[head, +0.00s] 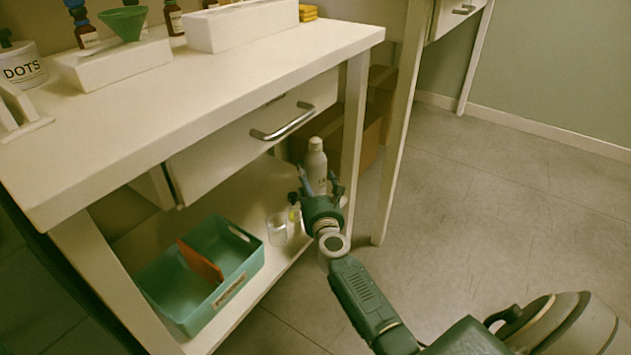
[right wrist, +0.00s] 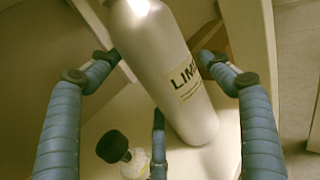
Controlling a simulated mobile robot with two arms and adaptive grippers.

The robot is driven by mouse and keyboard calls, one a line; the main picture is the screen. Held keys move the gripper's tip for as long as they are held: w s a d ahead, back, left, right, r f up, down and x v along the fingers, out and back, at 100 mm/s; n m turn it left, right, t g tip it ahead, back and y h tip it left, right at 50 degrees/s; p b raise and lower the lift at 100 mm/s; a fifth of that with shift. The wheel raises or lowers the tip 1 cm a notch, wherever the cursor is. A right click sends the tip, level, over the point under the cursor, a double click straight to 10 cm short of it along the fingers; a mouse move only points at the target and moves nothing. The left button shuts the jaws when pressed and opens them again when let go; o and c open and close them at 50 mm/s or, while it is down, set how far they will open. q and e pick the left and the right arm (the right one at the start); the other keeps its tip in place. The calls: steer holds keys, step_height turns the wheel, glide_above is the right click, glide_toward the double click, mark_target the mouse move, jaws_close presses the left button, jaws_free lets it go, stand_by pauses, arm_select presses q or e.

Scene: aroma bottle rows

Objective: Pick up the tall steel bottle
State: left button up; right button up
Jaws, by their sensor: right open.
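The tall steel bottle (head: 316,162) stands upright on the lower shelf, under the drawer. In the right wrist view the bottle (right wrist: 165,70) is silver-grey with a pale label starting "LIM". My right gripper (head: 320,184) is open in front of the bottle. In the right wrist view its blue fingers are spread on both sides of the bottle, with gaps between them and it. The bottle's lower part is partly hidden by the gripper in the head view. My left gripper is not in view.
A small dark-capped bottle (head: 293,207) and a clear glass (head: 276,229) stand left of my right gripper. A teal bin (head: 246,262) with an orange divider (head: 201,262) sits farther left. The drawer handle (head: 283,122) juts out above. A table leg (head: 354,125) stands close right.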

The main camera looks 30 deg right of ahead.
steer(key=shift+w+d, duration=0.15)
steer(key=shift+w, duration=0.3)
steer(key=shift+c, duration=0.2)
steer(key=c, duration=1.3)
steer(key=shift+r, duration=0.1)
steer(key=shift+c, duration=1.1)
